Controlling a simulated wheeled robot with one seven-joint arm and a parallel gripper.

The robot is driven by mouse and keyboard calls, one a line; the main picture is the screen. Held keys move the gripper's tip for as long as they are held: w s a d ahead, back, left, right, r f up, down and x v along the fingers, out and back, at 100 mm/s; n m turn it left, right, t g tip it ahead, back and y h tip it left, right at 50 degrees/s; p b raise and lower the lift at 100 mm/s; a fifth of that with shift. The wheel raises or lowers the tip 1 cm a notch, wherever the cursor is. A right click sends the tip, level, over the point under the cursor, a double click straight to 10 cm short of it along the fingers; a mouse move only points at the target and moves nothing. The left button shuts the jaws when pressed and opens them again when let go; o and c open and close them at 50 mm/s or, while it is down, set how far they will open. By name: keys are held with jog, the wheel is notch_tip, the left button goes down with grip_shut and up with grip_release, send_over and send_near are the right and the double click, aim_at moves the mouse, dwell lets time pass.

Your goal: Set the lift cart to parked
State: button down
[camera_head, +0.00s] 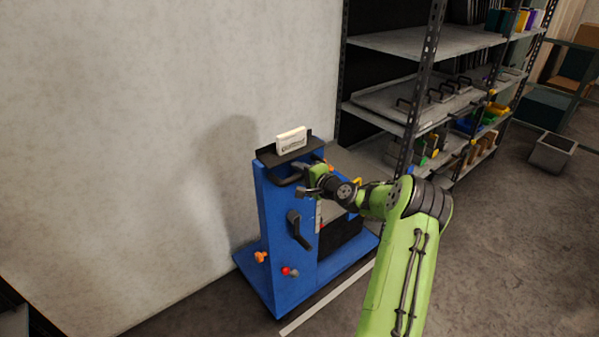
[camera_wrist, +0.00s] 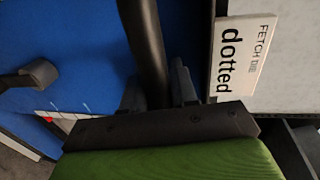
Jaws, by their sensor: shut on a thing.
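The lift cart (camera_head: 275,235) is blue and stands upright against the wall in the head view. My gripper (camera_head: 306,180) is at its upper part, just below the dark top ledge. In the wrist view, my gripper (camera_wrist: 157,95) has its fingers on both sides of a dark handle bar (camera_wrist: 143,40) and is shut on it. A black lever (camera_head: 299,230) sits lower on the cart's face. An orange knob (camera_head: 260,257) and a red knob (camera_head: 287,271) are near the base. The wrist view shows a white and red marked strip (camera_wrist: 55,117) beside a dark knob (camera_wrist: 35,75).
A white card (camera_head: 291,140) stands on the cart's top; in the wrist view a sign (camera_wrist: 245,55) reads "FETCH DIE dotted". A metal shelf rack (camera_head: 420,100) with trays stands right behind the cart.

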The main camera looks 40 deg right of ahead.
jog(key=shift+w+r, duration=0.1)
jog(key=shift+r, duration=0.05)
jog(key=c, duration=1.2)
grip_release()
jog(key=shift+c, duration=0.2)
jog(key=s+r, duration=0.3)
jog(key=s, duration=1.2)
jog(key=shift+s+d, duration=0.2)
jog(key=shift+p, duration=0.3)
